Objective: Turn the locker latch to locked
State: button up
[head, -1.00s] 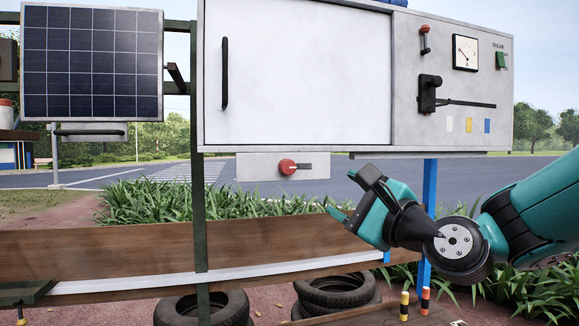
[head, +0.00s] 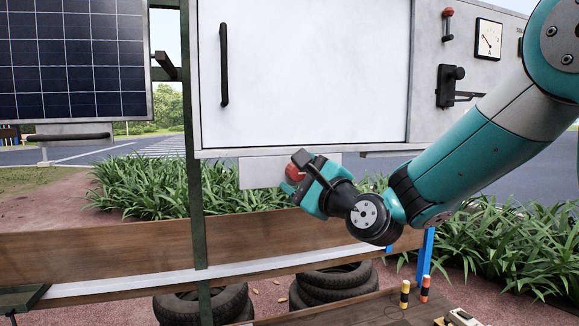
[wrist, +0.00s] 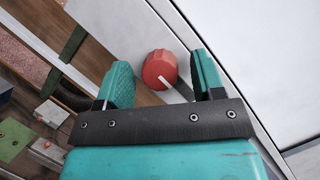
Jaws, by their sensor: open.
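The locker latch is a red round knob (head: 294,172) with a grey lever, on a pale plate (head: 256,173) below the white locker door (head: 310,75). In the wrist view the red knob (wrist: 159,69) sits between my two teal fingers, with its grey lever pointing toward the right finger. My gripper (head: 300,176) is open, with its fingers on either side of the knob. I cannot tell if either finger touches it. In the head view the gripper hides most of the lever.
A black door handle (head: 224,64) is on the door's left side. A dark post (head: 194,140) stands left of the plate. A wooden board (head: 110,250) runs below. A black lever switch (head: 450,86) and a gauge (head: 488,39) are at the right. A solar panel (head: 75,60) hangs at the left.

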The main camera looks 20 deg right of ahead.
jog(key=c, duration=0.9)
jog(key=shift+n, duration=0.5)
jog(key=n+g+b, duration=0.1)
jog(key=n, duration=0.3)
jog(key=shift+g, duration=0.4)
jog(key=n, duration=0.2)
jog(key=n+g, duration=0.1)
jog(key=n, duration=0.1)
jog(key=shift+a+g+b, duration=0.1)
jog(key=shift+g+b, duration=0.2)
jog(key=shift+b, duration=0.05)
jog(key=n+g+h+b, duration=0.1)
jog(key=n, duration=0.3)
jog(key=shift+h, duration=0.3)
jog(key=n+g+h+b, duration=0.1)
jog(key=n+b, duration=0.1)
jog(key=shift+n+h, duration=0.4)
